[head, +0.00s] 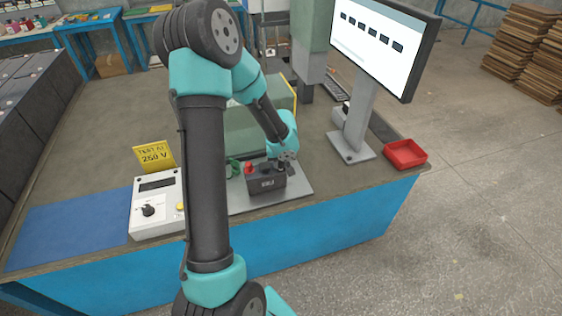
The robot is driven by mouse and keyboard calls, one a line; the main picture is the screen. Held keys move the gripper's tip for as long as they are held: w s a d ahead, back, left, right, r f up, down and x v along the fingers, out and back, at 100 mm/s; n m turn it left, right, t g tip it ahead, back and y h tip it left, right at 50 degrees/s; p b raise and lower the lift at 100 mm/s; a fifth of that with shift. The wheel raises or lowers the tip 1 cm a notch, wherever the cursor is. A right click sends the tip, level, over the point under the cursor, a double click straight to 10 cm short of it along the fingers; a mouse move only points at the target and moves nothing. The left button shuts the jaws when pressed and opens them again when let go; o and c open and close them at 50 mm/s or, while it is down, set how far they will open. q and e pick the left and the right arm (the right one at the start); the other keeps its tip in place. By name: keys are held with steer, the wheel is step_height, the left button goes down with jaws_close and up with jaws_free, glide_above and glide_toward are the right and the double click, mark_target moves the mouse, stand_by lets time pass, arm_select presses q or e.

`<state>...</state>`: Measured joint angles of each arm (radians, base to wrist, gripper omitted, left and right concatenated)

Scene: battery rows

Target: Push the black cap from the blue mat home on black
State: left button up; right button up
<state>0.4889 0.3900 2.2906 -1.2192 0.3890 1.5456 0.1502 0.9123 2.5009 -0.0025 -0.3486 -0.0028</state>
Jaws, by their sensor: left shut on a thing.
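The blue mat (65,230) lies at the left front of the bench, and its visible part is bare. My left gripper (284,165) reaches down over the right end of the battery top, shut on a small dark piece that appears to be the black cap. The fingers hide most of it, and I cannot tell whether it is fully seated. My right gripper is not in view.
A white tester (157,206) with a yellow sign (154,156) stands left of the battery. A green item (234,168) is beside the battery. A monitor (375,45) on a stand and a red tray (405,154) are at the right. The bench's left middle is clear.

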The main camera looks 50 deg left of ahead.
arm_select(q)
steer(key=shift+f, duration=0.5)
stand_by(0.8)
steer(key=o, duration=1.4)
steer(key=shift+r, duration=0.15)
steer(key=shift+r, duration=3.4)
